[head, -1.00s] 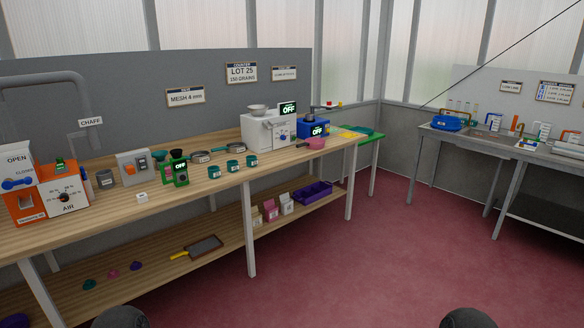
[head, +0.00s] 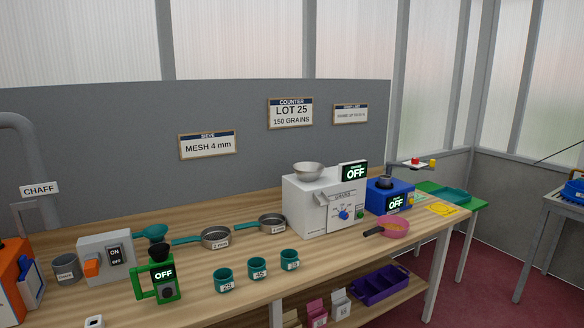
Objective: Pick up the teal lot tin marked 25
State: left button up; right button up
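The teal lot tin marked 25 (head: 223,274) stands upright on the wooden bench near its front edge. It is the leftmost of three similar teal tins. The middle tin (head: 257,263) seems to be marked 45, and the right tin (head: 290,255) has a label too small to read surely. The tins stand apart in a slanting row. Neither of my grippers is in view.
A green device reading OFF (head: 160,276) stands left of the tins. Two sieves (head: 216,238) (head: 271,224) lie behind them. A white counter machine (head: 325,203) stands behind right, and a pink bowl (head: 394,228) farther right. Bench wood (head: 320,258) right of the tins is clear.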

aim_at(223, 277)
jog(key=i+j, duration=0.1)
jog(key=i, duration=0.5)
jog(key=i+j, duration=0.1)
jog(key=i, duration=0.45)
